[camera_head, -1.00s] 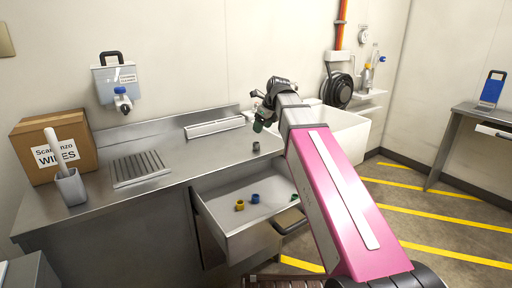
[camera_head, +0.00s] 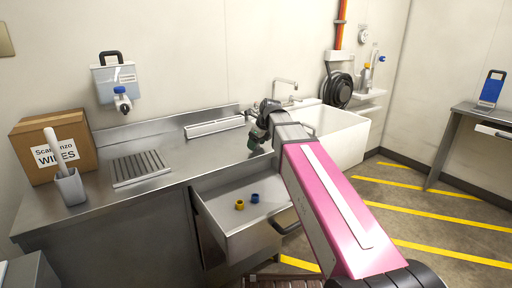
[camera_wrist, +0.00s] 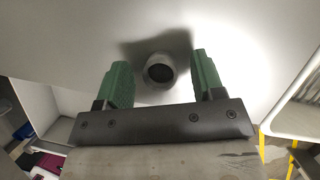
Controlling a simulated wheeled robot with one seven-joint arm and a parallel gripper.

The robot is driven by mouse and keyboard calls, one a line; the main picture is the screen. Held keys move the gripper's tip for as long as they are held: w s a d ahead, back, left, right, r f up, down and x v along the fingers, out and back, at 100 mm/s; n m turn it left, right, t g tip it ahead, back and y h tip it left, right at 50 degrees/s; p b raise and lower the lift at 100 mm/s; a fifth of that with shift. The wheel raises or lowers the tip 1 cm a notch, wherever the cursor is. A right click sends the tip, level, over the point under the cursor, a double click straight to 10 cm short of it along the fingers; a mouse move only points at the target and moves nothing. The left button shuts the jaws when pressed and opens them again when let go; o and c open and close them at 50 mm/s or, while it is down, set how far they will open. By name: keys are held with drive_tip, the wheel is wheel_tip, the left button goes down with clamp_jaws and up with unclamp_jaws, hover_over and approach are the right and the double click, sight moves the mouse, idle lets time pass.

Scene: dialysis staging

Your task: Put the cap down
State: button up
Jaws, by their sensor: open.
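A small round grey cap (camera_wrist: 159,69) with a dark round opening shows in the wrist view. It appears to rest on the steel counter (camera_head: 165,192). My gripper (camera_wrist: 160,80) is open, with one green finger on each side of the cap and a visible gap on both sides. In the head view my gripper (camera_head: 255,142) is low over the right part of the counter, near the sink. There the cap is hidden behind my gripper and arm.
A wipes box (camera_head: 35,150) and a grey cup (camera_head: 70,187) stand at the left. A white sink (camera_head: 345,140) lies right. The counter's middle is clear.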

drive_tip(key=c, duration=1)
drive_tip(key=shift+r, duration=0.15)
drive_tip(key=shift+c, duration=0.2)
